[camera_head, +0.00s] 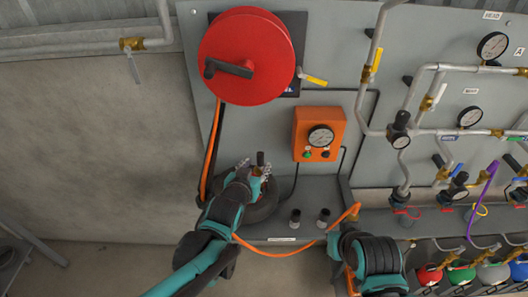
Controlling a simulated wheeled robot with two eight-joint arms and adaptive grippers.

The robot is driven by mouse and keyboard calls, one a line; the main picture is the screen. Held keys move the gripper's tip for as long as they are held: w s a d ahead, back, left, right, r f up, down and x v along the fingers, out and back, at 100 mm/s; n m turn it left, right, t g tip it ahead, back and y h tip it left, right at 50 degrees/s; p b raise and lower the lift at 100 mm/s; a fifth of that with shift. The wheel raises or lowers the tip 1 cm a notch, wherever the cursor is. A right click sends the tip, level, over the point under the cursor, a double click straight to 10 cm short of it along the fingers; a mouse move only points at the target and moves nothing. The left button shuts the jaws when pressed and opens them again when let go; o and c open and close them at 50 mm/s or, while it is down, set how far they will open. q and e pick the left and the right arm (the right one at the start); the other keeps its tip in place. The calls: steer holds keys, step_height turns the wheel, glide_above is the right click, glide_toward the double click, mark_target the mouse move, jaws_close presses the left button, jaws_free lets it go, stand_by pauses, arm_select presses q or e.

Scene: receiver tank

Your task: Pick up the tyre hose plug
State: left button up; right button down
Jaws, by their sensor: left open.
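The lower part of the fitting is hidden by the gripper. The orange hose (275,254) runs in front of the shelf, beside my left arm. My right gripper does not show.
A red hose reel (247,55) hangs above on the panel. An orange gauge box (319,134) is right of the gripper. Two small dark cylinders (295,218) (323,217) stand on the shelf.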

mark_target(259, 161)
arm_select(q)
steer(key=shift+w+d+f, duration=0.15)
steer(key=shift+w+f, duration=0.1)
steer(key=shift+w, duration=0.25)
steer(key=shift+w+f+b, duration=0.15)
steer(key=shift+w+b, duration=0.1)
steer(key=shift+b, duration=0.1)
steer(key=b+x, duration=0.2)
steer(key=x, duration=0.2)
steer(key=shift+w+f, duration=0.3)
steer(key=shift+f, duration=0.05)
steer(key=shift+w+d, duration=0.1)
steer(key=shift+w, duration=0.25)
jaws_close()
